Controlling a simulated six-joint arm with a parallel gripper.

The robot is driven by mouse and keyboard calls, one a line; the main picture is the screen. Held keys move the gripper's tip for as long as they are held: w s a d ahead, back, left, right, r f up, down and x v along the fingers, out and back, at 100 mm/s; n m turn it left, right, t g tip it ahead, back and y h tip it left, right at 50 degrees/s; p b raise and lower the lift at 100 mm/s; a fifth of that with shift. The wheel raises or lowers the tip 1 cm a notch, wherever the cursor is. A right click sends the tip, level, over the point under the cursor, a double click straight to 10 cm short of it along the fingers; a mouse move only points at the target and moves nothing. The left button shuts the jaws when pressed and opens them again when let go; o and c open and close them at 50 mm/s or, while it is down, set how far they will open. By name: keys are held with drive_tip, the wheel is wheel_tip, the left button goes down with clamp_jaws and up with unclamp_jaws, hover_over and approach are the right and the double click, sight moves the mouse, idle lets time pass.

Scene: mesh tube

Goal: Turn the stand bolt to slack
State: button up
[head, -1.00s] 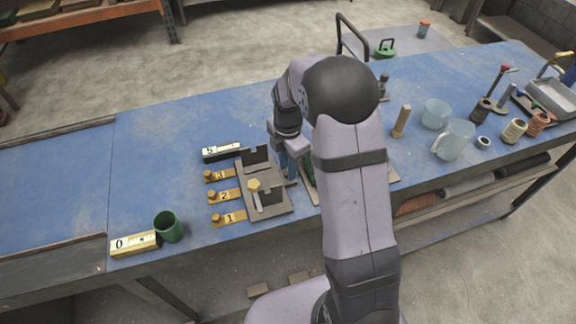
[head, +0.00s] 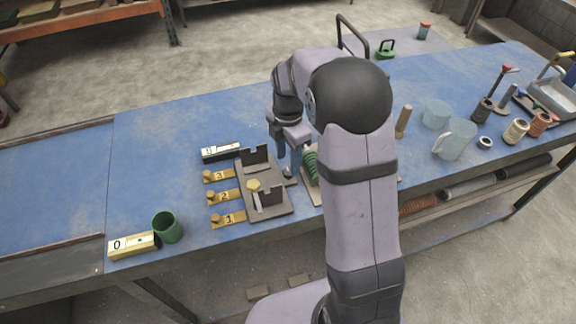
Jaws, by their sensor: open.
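A grey stand (head: 280,211) with notched upright plates sits on the blue bench. A yellow hexagonal bolt head (head: 254,185) shows at its near upright, with a pale bar (head: 257,202) below it. I take this as the stand bolt; its thread is hidden. My gripper (head: 293,174) is open, pointing down near the right side of the stand, to the right of the bolt and apart from it.
Brass tabs marked 1, 2 and 3 (head: 222,196) lie left of the stand. A black-and-white block (head: 222,152) is behind them. A green cup (head: 167,227) and a block marked 0 (head: 132,244) stand at front left. A green coil (head: 311,167) is close right of my gripper.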

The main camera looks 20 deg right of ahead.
sight(288, 171)
drive_tip(key=shift+r+b, duration=0.35)
drive_tip(key=shift+r, duration=1.45)
drive_tip(key=s+a+f+m, duration=0.1)
drive_tip(key=s+f+m, duration=0.1)
drive_tip(key=s+m, duration=0.8)
drive_tip(key=s+a+f+m, duration=0.2)
drive_tip(key=s+m, duration=0.9)
drive_tip(key=shift+f, duration=0.4)
